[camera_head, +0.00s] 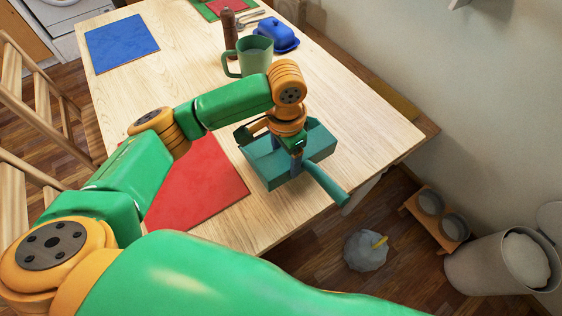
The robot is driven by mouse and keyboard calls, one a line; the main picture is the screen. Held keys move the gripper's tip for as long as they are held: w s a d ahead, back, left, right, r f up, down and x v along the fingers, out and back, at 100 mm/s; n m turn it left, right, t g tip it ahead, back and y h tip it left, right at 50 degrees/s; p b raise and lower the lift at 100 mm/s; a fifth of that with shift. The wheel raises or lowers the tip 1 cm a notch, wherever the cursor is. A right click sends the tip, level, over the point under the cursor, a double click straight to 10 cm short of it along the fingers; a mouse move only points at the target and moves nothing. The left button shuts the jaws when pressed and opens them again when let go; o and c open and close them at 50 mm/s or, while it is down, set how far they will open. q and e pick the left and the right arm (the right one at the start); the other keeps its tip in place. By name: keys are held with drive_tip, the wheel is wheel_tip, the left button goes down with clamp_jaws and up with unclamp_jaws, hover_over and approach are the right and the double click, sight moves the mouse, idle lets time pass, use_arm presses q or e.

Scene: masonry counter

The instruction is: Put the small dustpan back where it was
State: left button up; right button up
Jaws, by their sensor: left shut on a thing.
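The small dustpan (263,168) is teal, with a boxy pan and a round handle pointing to the lower right. It is over the wooden table (370,130), near the front right edge, and its handle reaches past that edge. I cannot tell whether the pan touches the table top. My left gripper (296,160) points down and is shut on the dustpan where the handle meets the pan. The gripper and wrist hide part of the pan. My right gripper is not in view.
A green mug (257,55), a brown grinder (230,30) and a blue butter dish (278,36) stand at the back. Red (205,185) and blue (122,41) mats lie on the table. A bin (490,268), pet bowls (441,214) and a grey lump (366,250) are on the floor.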

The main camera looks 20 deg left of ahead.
use_arm(q)
drive_tip(key=f, duration=0.4)
drive_tip(key=shift+w+a, duration=0.1)
drive_tip(key=shift+a, duration=0.2)
drive_tip(key=shift+f, duration=0.1)
drive_tip(key=o, duration=1.5)
drive_tip(key=shift+c, duration=0.2)
wheel_tip(320, 180, up, 12)
drive_tip(key=shift+r+p, duration=0.1)
drive_tip(key=shift+p, duration=0.4)
